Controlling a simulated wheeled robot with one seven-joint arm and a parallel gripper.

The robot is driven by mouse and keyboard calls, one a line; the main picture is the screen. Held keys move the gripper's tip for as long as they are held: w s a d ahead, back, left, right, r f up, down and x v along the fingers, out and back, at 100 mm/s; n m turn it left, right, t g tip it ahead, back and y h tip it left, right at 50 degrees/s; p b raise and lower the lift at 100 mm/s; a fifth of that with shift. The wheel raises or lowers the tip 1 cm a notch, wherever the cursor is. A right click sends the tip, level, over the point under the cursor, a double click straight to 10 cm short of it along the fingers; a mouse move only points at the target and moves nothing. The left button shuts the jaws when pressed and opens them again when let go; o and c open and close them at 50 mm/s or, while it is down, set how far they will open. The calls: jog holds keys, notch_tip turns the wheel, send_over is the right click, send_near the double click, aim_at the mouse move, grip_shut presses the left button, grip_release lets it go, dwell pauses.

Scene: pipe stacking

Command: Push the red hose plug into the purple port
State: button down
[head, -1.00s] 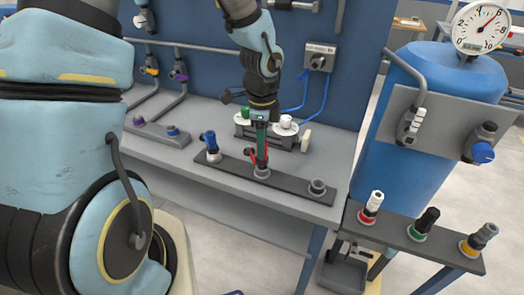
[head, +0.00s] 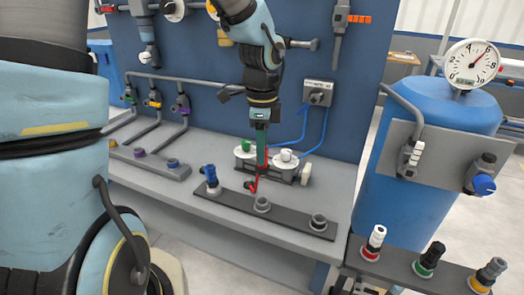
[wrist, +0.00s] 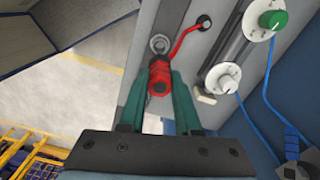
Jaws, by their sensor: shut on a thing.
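My gripper (head: 262,160) is shut on the red hose plug (wrist: 159,76). Its green fingers clasp the ribbed red body from both sides in the wrist view. The plug hangs above the middle socket (head: 262,204) of the dark front strip, clear of it. A red hose (wrist: 186,42) curves from the plug to a dark hole in the table.
A blue plug (head: 210,176) stands in the strip's left socket; the right socket (head: 319,221) is empty. White knobs, one with a green top (head: 246,148), stand close behind my gripper. A blue tank (head: 420,170) and a bench with plugs are at the right. The table's left front is mostly clear.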

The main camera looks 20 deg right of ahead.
jog(key=shift+r+p, duration=3.8)
jog(key=shift+r, duration=0.1)
